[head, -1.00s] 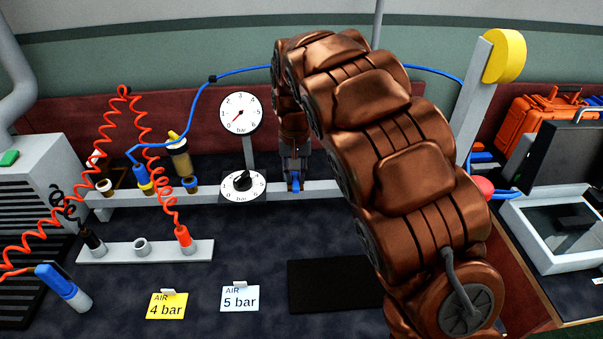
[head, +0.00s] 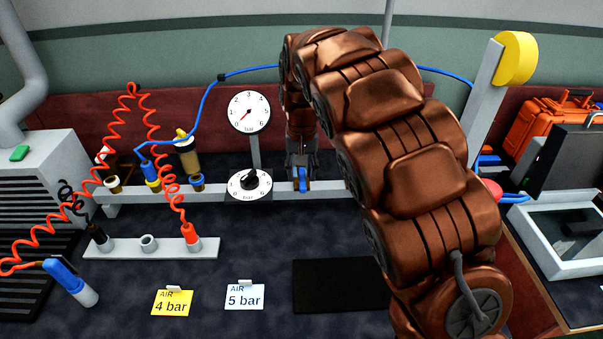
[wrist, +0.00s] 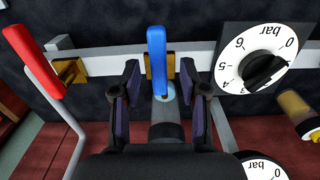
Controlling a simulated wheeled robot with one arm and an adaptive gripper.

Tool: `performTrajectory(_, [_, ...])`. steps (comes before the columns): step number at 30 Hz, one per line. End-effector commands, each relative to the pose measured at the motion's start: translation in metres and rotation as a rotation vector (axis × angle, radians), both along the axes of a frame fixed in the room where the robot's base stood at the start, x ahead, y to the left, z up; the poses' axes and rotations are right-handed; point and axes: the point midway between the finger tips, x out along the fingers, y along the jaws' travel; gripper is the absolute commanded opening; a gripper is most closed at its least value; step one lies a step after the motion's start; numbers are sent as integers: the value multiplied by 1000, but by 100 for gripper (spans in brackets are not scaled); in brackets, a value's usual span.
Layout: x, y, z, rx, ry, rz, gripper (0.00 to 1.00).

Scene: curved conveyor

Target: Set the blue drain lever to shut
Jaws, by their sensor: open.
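The blue drain lever (wrist: 157,55) stands upright in the wrist view, in front of a brass valve body (wrist: 148,65) on the grey rail. My gripper (wrist: 160,82) is open, with one dark finger on each side of the lever. Gaps show between the lever and both fingers, so it is not gripped. In the head view my gripper (head: 300,160) points down at the rail, and the lever (head: 303,178) shows small and blue just below it. My arm hides part of the rail to the right.
The regulator dial (head: 250,184) stands close left of the lever, below a round gauge (head: 249,112). A red lever (wrist: 36,62) is on the other side in the wrist view. Red coiled hoses and a blue hose (head: 205,105) run nearby.

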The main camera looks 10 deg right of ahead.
Motion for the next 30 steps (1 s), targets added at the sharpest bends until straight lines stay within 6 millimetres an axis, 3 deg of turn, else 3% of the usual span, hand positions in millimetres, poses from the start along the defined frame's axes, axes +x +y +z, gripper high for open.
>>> performTrajectory(15, [1,0,87,1,-6,-1,44])
performTrajectory(22, [1,0,106,1,-4,0,44])
performTrajectory(30, [0,0,112,0,-2,0,44])
